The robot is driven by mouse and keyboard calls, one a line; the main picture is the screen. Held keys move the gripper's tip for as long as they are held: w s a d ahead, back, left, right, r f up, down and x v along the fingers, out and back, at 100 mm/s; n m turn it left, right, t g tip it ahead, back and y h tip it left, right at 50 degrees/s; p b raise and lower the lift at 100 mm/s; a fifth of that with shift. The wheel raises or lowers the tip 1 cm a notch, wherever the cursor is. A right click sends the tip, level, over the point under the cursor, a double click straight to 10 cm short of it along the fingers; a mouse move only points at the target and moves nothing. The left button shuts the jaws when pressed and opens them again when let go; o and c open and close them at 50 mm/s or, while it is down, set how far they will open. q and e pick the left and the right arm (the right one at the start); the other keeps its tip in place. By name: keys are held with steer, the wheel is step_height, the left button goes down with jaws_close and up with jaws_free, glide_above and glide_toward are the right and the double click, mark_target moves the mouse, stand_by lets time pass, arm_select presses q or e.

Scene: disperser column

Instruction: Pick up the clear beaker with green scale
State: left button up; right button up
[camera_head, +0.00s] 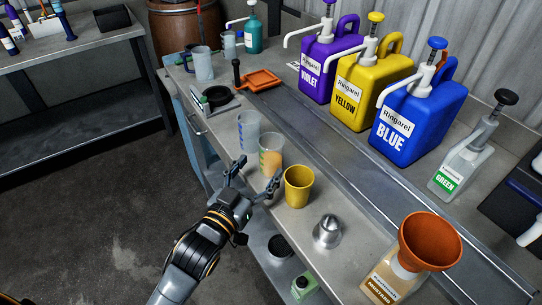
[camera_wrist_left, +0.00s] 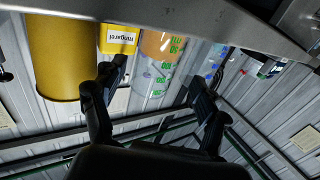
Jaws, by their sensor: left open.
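The clear beaker with green scale (camera_head: 271,158) stands upright near the front edge of the bench, with a yellowish-orange tint in its lower part. It also shows in the left wrist view (camera_wrist_left: 156,73), between the fingers. My left gripper (camera_head: 256,174) is open and empty, just in front of the beaker. Its two fingers (camera_wrist_left: 157,76) spread to either side of the beaker in the picture; I cannot tell whether they touch it. My right gripper is not in view.
A yellow cup (camera_head: 298,187) stands close on the right, and a clear beaker with blue marks (camera_head: 248,131) close behind on the left. A metal cone-shaped piece (camera_head: 327,232) and a bottle with an orange funnel (camera_head: 392,275) stand further right. Large pump jugs, including the blue one (camera_head: 408,128), line the back.

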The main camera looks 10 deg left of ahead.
mark_target(266, 152)
arm_select(q)
steer(key=x, duration=0.4)
steer(key=shift+w+d+f+p, duration=0.1)
steer(key=shift+w+d+p, duration=0.15)
steer(key=shift+d+p, duration=0.1)
steer(key=shift+c, duration=0.2)
steer(key=c, duration=1.2)
steer(key=shift+o, duration=0.2)
steer(key=shift+r, duration=0.65)
steer(key=r, duration=0.2)
steer(key=shift+s+r, duration=0.25)
steer(key=shift+r, duration=0.05)
steer(key=s+r+p, duration=0.8)
steer(key=s+r, duration=0.1)
steer(key=s, duration=0.4)
steer(key=shift+s, duration=0.3)
